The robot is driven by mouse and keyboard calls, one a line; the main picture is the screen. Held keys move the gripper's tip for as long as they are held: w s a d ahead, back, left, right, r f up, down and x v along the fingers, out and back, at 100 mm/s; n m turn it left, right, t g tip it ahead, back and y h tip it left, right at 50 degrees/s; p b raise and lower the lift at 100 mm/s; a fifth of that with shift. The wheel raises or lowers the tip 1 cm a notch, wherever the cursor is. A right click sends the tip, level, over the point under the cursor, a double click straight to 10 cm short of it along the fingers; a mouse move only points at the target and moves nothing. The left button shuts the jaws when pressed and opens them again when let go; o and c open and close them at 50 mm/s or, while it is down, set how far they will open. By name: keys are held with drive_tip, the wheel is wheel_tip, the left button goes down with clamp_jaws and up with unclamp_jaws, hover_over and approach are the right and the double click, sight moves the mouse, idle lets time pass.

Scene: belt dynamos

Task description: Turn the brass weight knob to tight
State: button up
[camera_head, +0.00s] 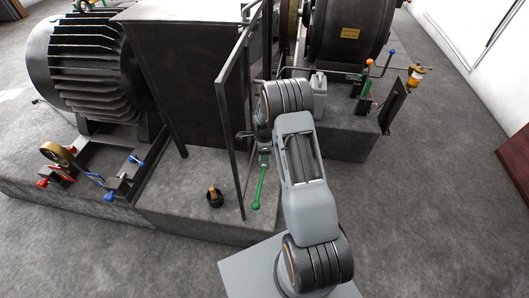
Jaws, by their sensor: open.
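A small brass-coloured knob (212,190) stands upright in a round black base on the grey plinth, left of the frame's post. A brass-rimmed wheel (57,153) sits near red handles at the far left. I cannot tell for certain which is the weight knob, nor read any tight mark. My gripper (263,146) is at the end of my arm, beside the upright dark frame and above the green lever. It is small and mostly hidden by my wrist; it is right of and above the small brass knob, apart from it. No held object shows.
A dark upright frame (229,130) stands between my arm and the small brass knob. A finned motor (85,65) is at left, a large drum machine (345,35) behind. The floor (440,200) at right is clear.

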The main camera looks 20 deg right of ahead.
wheel_tip(320, 180, up, 14)
drive_tip(key=p, duration=0.2)
drive_tip(key=shift+w, duration=0.35)
drive_tip(key=shift+a+f, duration=0.1)
idle(0.4)
drive_tip(key=s+a+r+n+t+p, duration=0.1)
drive_tip(key=s+a+r+n+p, duration=0.2)
drive_tip(key=r, duration=0.8)
drive_tip(key=s+a+r+n+t+p, duration=0.1)
drive_tip(key=s+a+r+n+p, duration=0.3)
drive_tip(key=s+r+n+p, duration=0.4)
drive_tip(key=s+a+r+n+t+p, duration=0.2)
drive_tip(key=s+r+n+p, duration=0.4)
drive_tip(key=s+r+n, duration=0.5)
wheel_tip(320, 180, up, 4)
drive_tip(key=shift+s+a+f, duration=0.2)
drive_tip(key=shift+s+a, duration=0.55)
drive_tip(key=shift+a, duration=0.15)
